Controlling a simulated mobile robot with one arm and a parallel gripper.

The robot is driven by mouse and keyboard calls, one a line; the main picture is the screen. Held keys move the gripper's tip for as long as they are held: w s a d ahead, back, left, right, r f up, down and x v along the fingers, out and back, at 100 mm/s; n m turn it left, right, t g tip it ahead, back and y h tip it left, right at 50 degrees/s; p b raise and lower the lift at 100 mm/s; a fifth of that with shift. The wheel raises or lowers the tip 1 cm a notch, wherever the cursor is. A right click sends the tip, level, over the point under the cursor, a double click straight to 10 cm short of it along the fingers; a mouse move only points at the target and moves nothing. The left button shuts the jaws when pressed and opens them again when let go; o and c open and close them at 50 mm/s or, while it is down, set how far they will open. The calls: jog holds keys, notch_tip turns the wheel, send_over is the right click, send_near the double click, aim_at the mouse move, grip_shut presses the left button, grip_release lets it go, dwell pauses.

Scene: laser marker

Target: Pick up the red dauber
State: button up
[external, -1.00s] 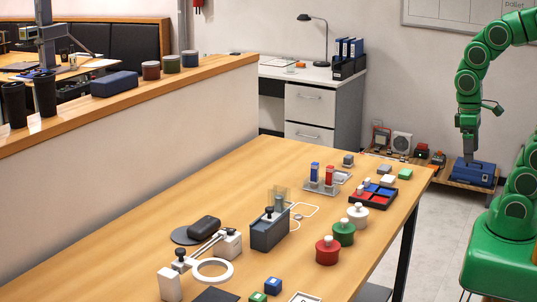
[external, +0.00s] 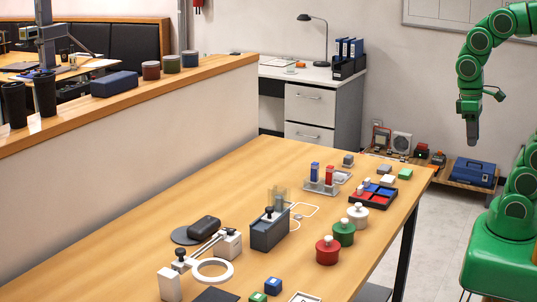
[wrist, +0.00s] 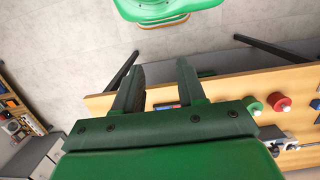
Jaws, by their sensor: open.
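On the wooden table stand a red round piece with a knob (external: 328,250) and an upright red block (external: 330,175) in a small clear rack (external: 321,188). I cannot tell by looks alone which is the red dauber. The red knobbed piece also shows in the wrist view (wrist: 278,101), right of my gripper. My gripper (external: 472,142) hangs pointing down beyond the table's right edge, apart from both. In the wrist view its two fingers (wrist: 162,70) are spread with nothing held. The rack is not seen there.
Green (external: 343,232) and white (external: 358,215) knobbed pieces stand beside the red one. A black tray with red and blue squares (external: 352,202) lies near the table's right edge. A blue toolbox (external: 473,172) sits on a low pallet behind my gripper.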

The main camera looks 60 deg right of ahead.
jog(key=w+a+r+m+t+y, duration=0.1)
jog(key=w+a+m+y, duration=0.35)
jog(key=w, duration=0.65)
jog(key=w+a+r+m+y, duration=0.1)
jog(key=w+a+m+y, duration=0.4)
jog(key=w, duration=0.5)
jog(key=w+d+f+m+t+y, duration=0.1)
jog(key=w+d+m+t+y, duration=0.15)
jog(key=w+d+m, duration=0.6)
jog(key=w+d+m+t+y, duration=0.1)
jog(key=w+d+m+t, duration=0.35)
jog(key=w, duration=0.75)
jog(key=g, duration=0.1)
send_near(327, 172)
jog(key=a, duration=0.2)
jog(key=shift+w+a+f, duration=0.45)
jog(key=shift+x, duration=3.65)
